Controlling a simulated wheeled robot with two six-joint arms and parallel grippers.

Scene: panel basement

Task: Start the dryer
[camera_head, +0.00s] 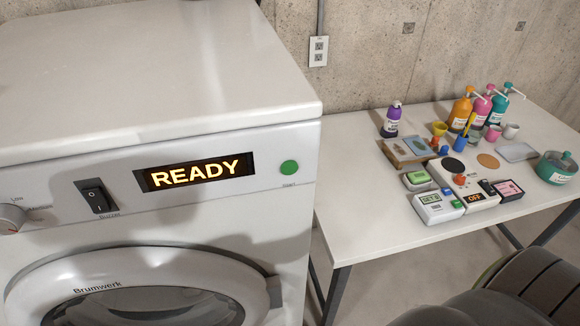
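The white dryer (150,75) fills the left half of the head view. Its front panel has a lit display (195,171) reading "READY" in yellow letters. A round green start button (289,167) sits to the right of the display, with a small label below it that appears to read "Start". A black rocker switch (96,196) is left of the display, labelled "Buzzer". A knob (10,218) shows at the left edge, partly cut off. The round door (140,270) below looks closed, and its lower part is out of frame. Neither of my grippers is in view.
A white table (370,225) stands right of the dryer, holding bottles, small cups and several small devices, one displaying "OFF" (474,198). A dark grey, rounded object (500,295) is at the bottom right. A wall outlet (319,51) is behind. The space before the start button looks clear.

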